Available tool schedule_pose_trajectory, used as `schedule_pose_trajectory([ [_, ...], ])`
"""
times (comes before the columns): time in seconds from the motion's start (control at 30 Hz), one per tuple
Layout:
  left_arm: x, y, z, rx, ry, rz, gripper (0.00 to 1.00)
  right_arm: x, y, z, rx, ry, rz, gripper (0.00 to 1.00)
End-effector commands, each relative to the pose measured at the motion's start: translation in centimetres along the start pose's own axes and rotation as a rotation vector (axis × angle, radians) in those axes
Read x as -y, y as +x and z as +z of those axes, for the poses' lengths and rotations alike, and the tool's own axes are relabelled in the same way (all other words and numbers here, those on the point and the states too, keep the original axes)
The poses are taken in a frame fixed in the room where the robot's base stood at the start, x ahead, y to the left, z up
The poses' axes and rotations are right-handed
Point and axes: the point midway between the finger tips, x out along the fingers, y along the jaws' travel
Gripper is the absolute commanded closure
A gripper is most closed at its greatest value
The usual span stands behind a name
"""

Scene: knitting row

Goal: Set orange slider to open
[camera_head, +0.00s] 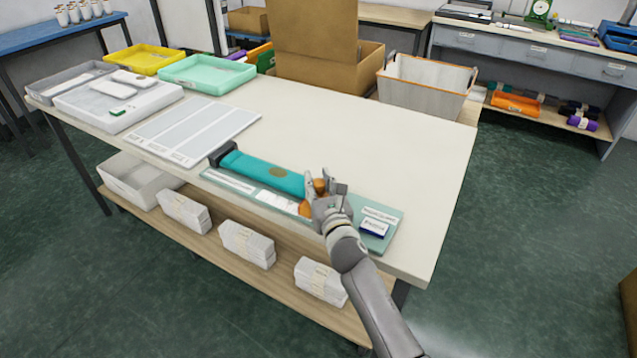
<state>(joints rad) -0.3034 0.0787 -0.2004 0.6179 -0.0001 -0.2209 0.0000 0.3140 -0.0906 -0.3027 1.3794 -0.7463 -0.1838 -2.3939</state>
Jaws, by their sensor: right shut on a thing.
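The orange slider (305,208) sits at the right end of a teal device (262,172) that lies on a pale green board (385,243) on the table. My right gripper (321,190) is at that end of the device, shut on the orange slider. The fingers cover most of the slider, so its exact setting is hard to read. The teal device has a dark block at its left end and a brownish oval mark on top. White labels lie on the board, one at its right end with small writing. My left gripper is out of view.
The white table (400,130) is clear behind and to the right of the device. A white panel with grey strips (195,130) lies to the left. Yellow (145,58), mint (207,72) and white trays (118,103) stand at the far left. A cardboard box (318,68) and bin stand behind.

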Motion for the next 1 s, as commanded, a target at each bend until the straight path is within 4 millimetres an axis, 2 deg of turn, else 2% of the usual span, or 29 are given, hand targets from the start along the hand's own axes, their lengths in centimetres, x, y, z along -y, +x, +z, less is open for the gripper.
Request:
schedule_pose_trajectory([
  [0.2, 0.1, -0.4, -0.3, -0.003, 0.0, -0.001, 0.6, 0.4, -0.3, 0.0, -0.002, -0.001, -0.001, 1.0],
  [0.4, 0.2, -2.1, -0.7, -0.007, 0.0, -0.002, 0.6, 2.9, -2.8, 0.2, -0.004, -0.006, -0.003, 1.0],
  [0.6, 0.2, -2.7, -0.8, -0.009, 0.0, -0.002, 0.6, 4.5, -4.5, 0.0, -0.003, -0.002, -0.001, 1.0],
  [0.9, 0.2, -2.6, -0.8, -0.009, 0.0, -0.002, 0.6, 4.7, -4.6, -0.2, -0.003, -0.001, -0.003, 1.0],
  [0.93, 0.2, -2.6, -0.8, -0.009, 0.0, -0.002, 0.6, 4.7, -4.6, -0.2, -0.003, -0.001, -0.003, 0.71],
  [1.0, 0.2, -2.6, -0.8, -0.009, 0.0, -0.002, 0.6, 4.7, -4.6, -0.2, -0.003, -0.001, -0.003, 0.62],
])
